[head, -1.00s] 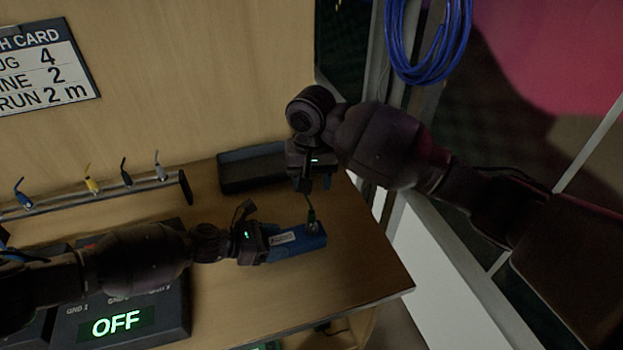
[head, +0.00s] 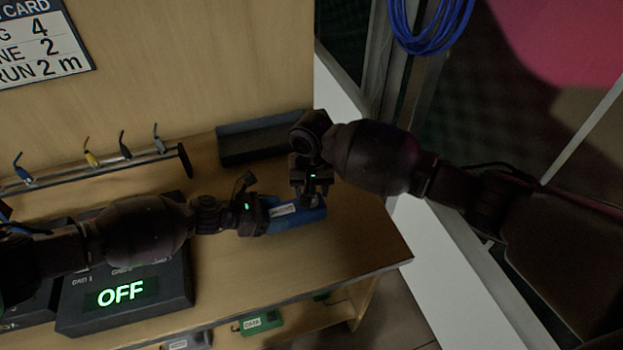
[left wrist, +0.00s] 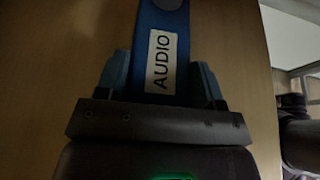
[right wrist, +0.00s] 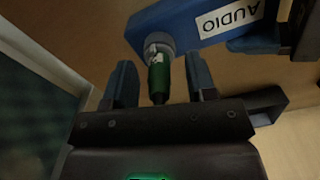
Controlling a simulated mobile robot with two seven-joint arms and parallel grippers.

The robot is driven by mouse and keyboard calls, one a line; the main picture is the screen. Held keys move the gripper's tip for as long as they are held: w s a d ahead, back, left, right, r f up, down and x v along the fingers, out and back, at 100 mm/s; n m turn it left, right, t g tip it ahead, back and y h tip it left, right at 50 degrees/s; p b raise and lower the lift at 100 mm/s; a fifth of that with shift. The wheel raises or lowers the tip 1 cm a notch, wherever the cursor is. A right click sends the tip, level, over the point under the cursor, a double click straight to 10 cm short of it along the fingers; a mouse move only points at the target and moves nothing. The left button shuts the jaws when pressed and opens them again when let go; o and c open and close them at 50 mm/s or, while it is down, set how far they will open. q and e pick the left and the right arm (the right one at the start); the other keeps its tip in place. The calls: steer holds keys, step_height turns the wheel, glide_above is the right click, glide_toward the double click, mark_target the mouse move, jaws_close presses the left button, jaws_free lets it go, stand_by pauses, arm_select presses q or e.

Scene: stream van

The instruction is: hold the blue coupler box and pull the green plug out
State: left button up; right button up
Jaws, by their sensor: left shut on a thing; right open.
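The blue coupler box (head: 298,217) with a white AUDIO label lies on the wooden bench. My left gripper (left wrist: 162,82) is shut on the box from its left end; the box also shows in the right wrist view (right wrist: 180,22). The green plug (right wrist: 159,76) sits in a metal socket at the box's end. My right gripper (right wrist: 160,88) is open, its blue fingers on either side of the plug with a gap each side. In the head view the right gripper (head: 314,196) hangs over the box's right end and hides the plug.
A dark open tray (head: 262,154) stands at the back of the bench. A rack (head: 95,182) with several coloured plugs is at left. A dark unit showing OFF (head: 125,292) lies at front left. Blue cable (head: 432,30) hangs at upper right.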

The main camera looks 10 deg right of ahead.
steer(key=shift+f, duration=0.15)
jaws_close()
stand_by(0.4)
steer(key=shift+r, duration=1.55)
stand_by(0.4)
steer(key=shift+r, duration=1.45)
arm_select(q)
steer(key=o, duration=1.2)
steer(key=shift+c, duration=0.2)
steer(key=shift+a, duration=0.1)
